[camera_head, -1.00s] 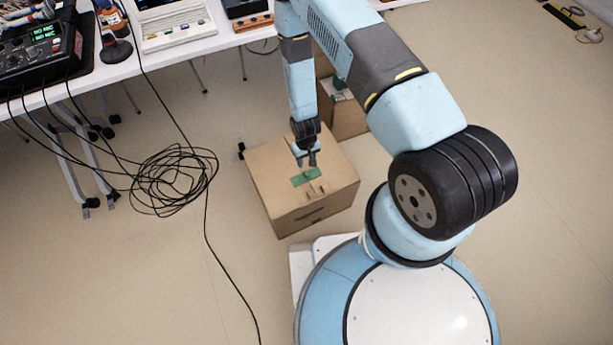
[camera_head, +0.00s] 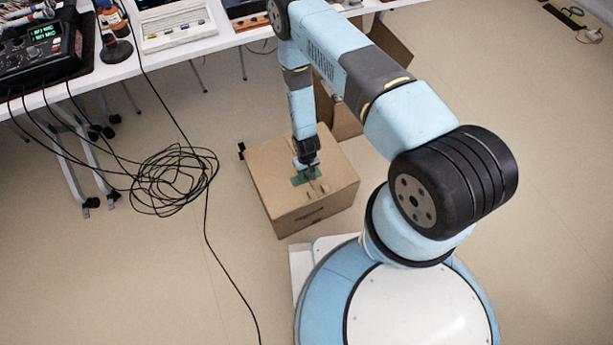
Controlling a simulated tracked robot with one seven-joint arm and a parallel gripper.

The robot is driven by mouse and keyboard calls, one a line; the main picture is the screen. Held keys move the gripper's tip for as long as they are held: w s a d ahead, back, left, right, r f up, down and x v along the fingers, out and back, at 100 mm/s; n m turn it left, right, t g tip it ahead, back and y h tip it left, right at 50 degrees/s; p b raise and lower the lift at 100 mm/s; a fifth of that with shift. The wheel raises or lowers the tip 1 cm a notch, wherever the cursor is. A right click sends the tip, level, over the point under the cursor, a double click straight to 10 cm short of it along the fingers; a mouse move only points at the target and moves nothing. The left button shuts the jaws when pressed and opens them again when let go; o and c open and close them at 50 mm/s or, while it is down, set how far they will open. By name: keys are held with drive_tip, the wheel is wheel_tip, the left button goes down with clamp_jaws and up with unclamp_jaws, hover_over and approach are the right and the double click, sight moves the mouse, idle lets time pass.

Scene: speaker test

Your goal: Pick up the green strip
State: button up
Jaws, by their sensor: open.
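The green strip (camera_head: 297,181) lies on top of a closed cardboard box (camera_head: 283,208) on the floor. My gripper (camera_head: 311,178) points down at the box top, right over the right part of the strip, and hides some of it. Its fingers are open. The fingertips are at or very near the box top; I cannot tell whether they touch the strip.
A second cardboard box (camera_head: 347,122) stands behind, partly hidden by my arm. A white table (camera_head: 165,57) with electronics runs along the back left. A tangle of black cables (camera_head: 172,180) lies on the floor to the left. The floor at right is mostly clear.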

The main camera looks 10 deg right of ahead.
sight(307, 174)
drive_tip(key=shift+f, duration=0.15)
drive_tip(key=shift+c, duration=0.3)
clamp_jaws()
idle(0.3)
drive_tip(key=shift+r, duration=0.3)
drive_tip(key=r, duration=0.3)
drive_tip(key=shift+s+d+r, duration=0.2)
drive_tip(key=shift+s+r, duration=0.05)
drive_tip(key=shift+s, duration=0.1)
drive_tip(key=s+d+r, duration=0.5)
drive_tip(key=s+r, duration=0.4)
drive_tip(key=s, duration=0.3)
drive_tip(key=shift+d, duration=0.3)
